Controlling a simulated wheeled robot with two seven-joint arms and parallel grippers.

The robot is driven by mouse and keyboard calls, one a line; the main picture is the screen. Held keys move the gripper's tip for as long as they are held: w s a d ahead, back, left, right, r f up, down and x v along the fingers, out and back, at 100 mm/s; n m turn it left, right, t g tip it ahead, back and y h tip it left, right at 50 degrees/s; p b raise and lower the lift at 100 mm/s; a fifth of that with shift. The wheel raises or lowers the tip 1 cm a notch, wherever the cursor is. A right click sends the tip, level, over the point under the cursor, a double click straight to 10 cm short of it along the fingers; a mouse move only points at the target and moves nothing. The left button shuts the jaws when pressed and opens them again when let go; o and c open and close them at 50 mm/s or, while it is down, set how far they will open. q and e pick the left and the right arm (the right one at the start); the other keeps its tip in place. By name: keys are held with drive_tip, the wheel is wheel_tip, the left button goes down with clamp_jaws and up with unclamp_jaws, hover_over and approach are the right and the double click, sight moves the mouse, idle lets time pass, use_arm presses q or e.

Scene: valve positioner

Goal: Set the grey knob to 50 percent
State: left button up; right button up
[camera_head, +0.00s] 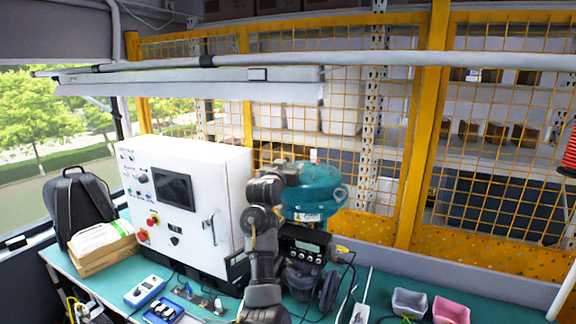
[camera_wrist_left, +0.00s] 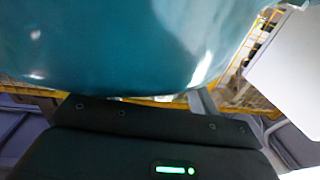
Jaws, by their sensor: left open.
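A teal valve actuator (camera_head: 312,192) stands on the bench right of the white control cabinet. Below it is a black positioner box (camera_head: 304,247) with a small display and buttons. I cannot make out a grey knob for certain; my left arm covers part of this unit. My left gripper (camera_head: 290,170) is raised in front of the actuator's upper left side, open, with its fingertips hard to make out. In the left wrist view the teal actuator housing (camera_wrist_left: 130,45) fills the top, very close to the dark gripper body. My right gripper is in neither view.
The white cabinet (camera_head: 175,235) with a screen, buttons and a handle stands close left of my arm. A dark handwheel (camera_head: 328,291) and cables are low at the right. Grey (camera_head: 409,303) and pink (camera_head: 450,311) bins sit further right. Yellow mesh fencing (camera_head: 400,215) stands behind.

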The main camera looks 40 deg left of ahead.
use_arm(q)
drive_tip(key=c, duration=1)
drive_tip(key=shift+o, duration=0.2)
drive_tip(key=shift+m+h, duration=0.3)
drive_tip(key=shift+h, duration=0.1)
drive_tip(key=shift+a+m+t+h+b, duration=0.1)
drive_tip(key=shift+m+t+h+b, duration=0.4)
drive_tip(key=shift+h, duration=0.4)
drive_tip(key=m+h, duration=0.3)
drive_tip(key=h, duration=0.1)
drive_tip(key=m+h, duration=0.2)
drive_tip(key=h, duration=0.2)
drive_tip(key=shift+m+h+p, duration=0.35)
drive_tip(key=shift+m+h, duration=0.05)
drive_tip(key=shift+m+g+h, duration=0.9)
drive_tip(key=shift+m+h, duration=0.5)
drive_tip(key=shift+h, duration=0.6)
drive_tip(key=shift+m+h, duration=0.3)
drive_tip(key=shift+h, duration=0.1)
